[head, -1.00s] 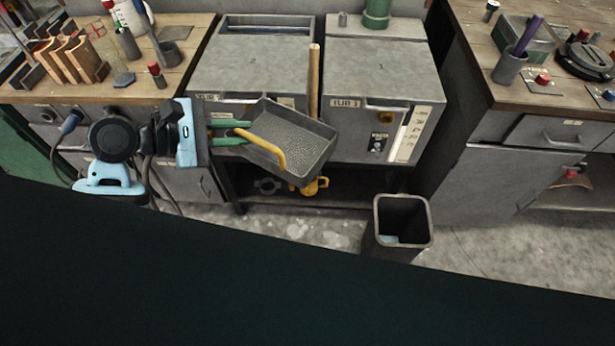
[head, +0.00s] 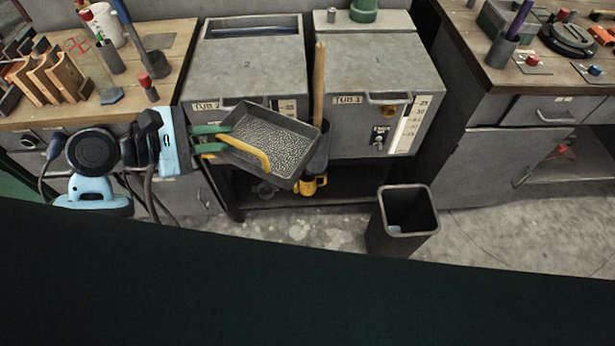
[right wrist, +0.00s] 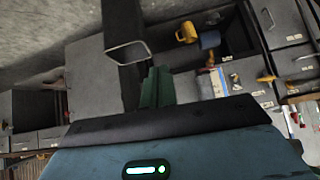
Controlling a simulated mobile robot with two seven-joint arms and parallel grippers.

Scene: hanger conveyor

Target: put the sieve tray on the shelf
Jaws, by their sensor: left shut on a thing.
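The sieve tray (head: 290,150) is a dark, shallow tray with a speckled mesh floor and a yellow handle (head: 245,147). It is held in the air, tilted, before the fronts of the two tubs. My left gripper (head: 222,138), with green fingers, is shut on the yellow handle at the tray's left side. My right gripper (right wrist: 157,88) shows only in the right wrist view, its green fingers together and nothing seen between them. A low, dark shelf (head: 275,199) lies under the tubs, partly hidden by the tray. I cannot tell whether this is the task's shelf.
Grey tubs (head: 250,75) stand behind the tray, with a wooden-handled tool (head: 319,85) upright before them. A yellow mug (head: 312,186) is below. An open bin (head: 405,225) stands on the floor. Workbenches flank both sides. Floor right of the bin is clear.

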